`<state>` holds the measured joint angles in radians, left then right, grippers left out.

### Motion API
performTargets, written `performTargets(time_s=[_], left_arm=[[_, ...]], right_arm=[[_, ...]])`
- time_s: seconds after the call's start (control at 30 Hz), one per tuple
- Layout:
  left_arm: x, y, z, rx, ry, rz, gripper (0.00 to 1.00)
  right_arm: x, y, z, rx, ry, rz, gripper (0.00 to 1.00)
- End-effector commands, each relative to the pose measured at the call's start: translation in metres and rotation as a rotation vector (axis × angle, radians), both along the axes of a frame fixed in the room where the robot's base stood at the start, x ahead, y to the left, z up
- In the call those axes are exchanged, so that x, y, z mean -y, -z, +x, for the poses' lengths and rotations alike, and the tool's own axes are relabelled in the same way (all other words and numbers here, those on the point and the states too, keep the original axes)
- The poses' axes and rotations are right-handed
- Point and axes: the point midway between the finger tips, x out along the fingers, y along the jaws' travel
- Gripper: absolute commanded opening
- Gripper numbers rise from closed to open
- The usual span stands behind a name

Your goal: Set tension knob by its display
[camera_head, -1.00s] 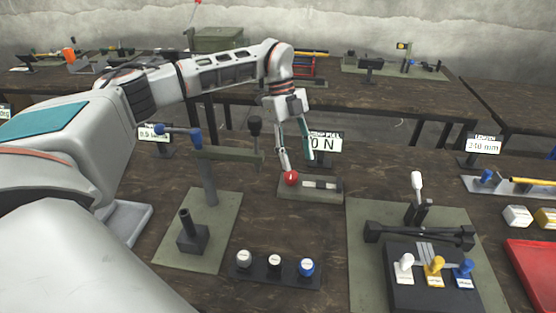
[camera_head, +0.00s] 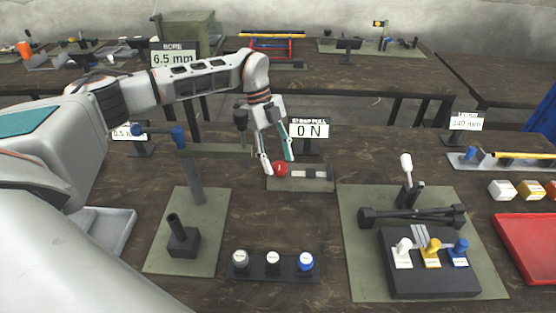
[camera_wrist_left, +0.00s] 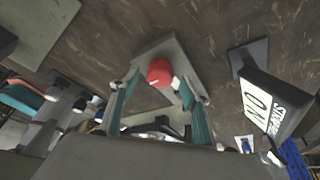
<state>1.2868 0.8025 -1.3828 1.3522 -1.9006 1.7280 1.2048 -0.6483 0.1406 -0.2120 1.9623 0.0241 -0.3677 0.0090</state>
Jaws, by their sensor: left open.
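The red round knob (camera_head: 281,169) sits at the left end of a small grey-green block (camera_head: 318,184) with a pale strip on top. The display (camera_head: 309,130) behind it reads 0 N; the word PULL shows in its partly hidden heading. My left gripper (camera_head: 278,164) is open, pointing down, with one finger on either side of the knob. In the left wrist view the knob (camera_wrist_left: 160,72) lies between the two teal fingers (camera_wrist_left: 162,90); I cannot tell if either touches it. The display also shows there, tilted, at right (camera_wrist_left: 275,104). My right gripper is out of view.
A lever press (camera_head: 195,170) stands left of the block, close under my left arm. In front is a rack of knobs (camera_head: 272,262); at right is a fixture with three coloured levers (camera_head: 432,262). A red tray (camera_head: 535,240) lies far right. Bare table separates these.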

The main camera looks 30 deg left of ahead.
Motion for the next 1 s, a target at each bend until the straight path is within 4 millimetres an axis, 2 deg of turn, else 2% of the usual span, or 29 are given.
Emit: performTargets(time_s=[0.13, 0.4, 0.53, 0.57, 1.0], left_arm=[[0.0033, 0.0081, -0.0015, 0.0, 0.0, 0.0, 0.46], [0.0037, 0.0094, -0.0014, 0.0, 0.0, 0.0, 0.46], [0.0036, 0.0093, -0.0015, 0.0, 0.0, 0.0, 0.13], [0.0036, 0.0093, -0.0015, 0.0, 0.0, 0.0, 0.08], [0.0041, 0.0081, -0.001, -0.001, 0.063, 0.0, 0.08]], right_arm=[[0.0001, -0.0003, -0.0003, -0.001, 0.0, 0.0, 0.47], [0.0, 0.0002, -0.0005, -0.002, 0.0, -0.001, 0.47], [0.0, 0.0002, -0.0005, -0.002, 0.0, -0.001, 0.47], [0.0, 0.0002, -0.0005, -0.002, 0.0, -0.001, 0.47], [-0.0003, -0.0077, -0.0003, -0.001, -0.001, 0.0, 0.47]])
